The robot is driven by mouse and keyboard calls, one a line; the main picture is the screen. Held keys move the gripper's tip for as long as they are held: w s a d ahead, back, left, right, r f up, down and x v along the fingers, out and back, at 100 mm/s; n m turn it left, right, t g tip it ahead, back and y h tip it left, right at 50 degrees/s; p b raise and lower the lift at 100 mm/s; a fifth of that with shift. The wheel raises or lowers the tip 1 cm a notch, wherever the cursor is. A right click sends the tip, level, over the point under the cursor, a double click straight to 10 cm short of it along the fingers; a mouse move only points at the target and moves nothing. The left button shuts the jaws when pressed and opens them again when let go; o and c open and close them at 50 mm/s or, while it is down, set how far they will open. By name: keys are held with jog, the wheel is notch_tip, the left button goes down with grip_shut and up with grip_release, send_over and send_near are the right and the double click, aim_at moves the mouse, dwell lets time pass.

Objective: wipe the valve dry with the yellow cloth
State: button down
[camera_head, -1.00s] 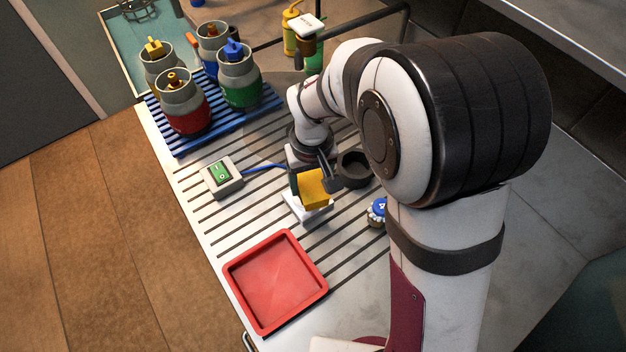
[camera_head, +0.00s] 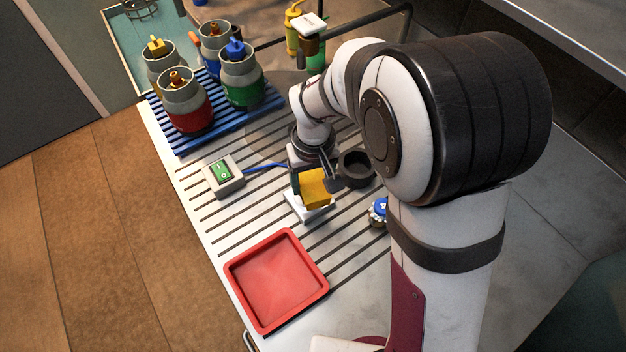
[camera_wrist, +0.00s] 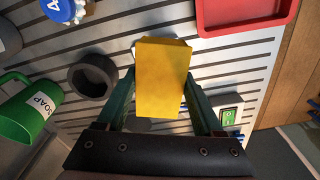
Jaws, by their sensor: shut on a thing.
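The yellow cloth (camera_head: 315,187) looks like a folded, stiff block. My gripper (camera_wrist: 157,100) is shut on it, with a finger on each side, and the cloth fills much of the middle of the wrist view (camera_wrist: 161,78). In the head view the cloth is just above or on a small white plate (camera_head: 307,208); I cannot tell if they touch. Valves top several canisters on the blue slatted rack (camera_head: 192,143): a yellow valve (camera_head: 157,46), a brown one (camera_head: 176,77) and a blue one (camera_head: 235,47). Which valve the task means is not clear.
A red tray (camera_head: 277,280) lies at the front. A switch box (camera_head: 222,175) with a blue cable is left of my gripper. A dark round cup (camera_head: 356,169) and a blue-capped item (camera_head: 379,211) are to its right. A green soap container (camera_wrist: 30,106) shows in the wrist view.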

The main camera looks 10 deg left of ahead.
jog(key=shift+r, duration=2.45)
jog(key=w+d+r+m, duration=0.1)
jog(key=d+r+m, duration=0.4)
jog(key=d+r, duration=0.8)
jog(key=d, duration=0.4)
jog(key=shift+w+d, duration=0.15)
jog(key=shift+w, duration=0.05)
jog(key=shift+r, duration=0.1)
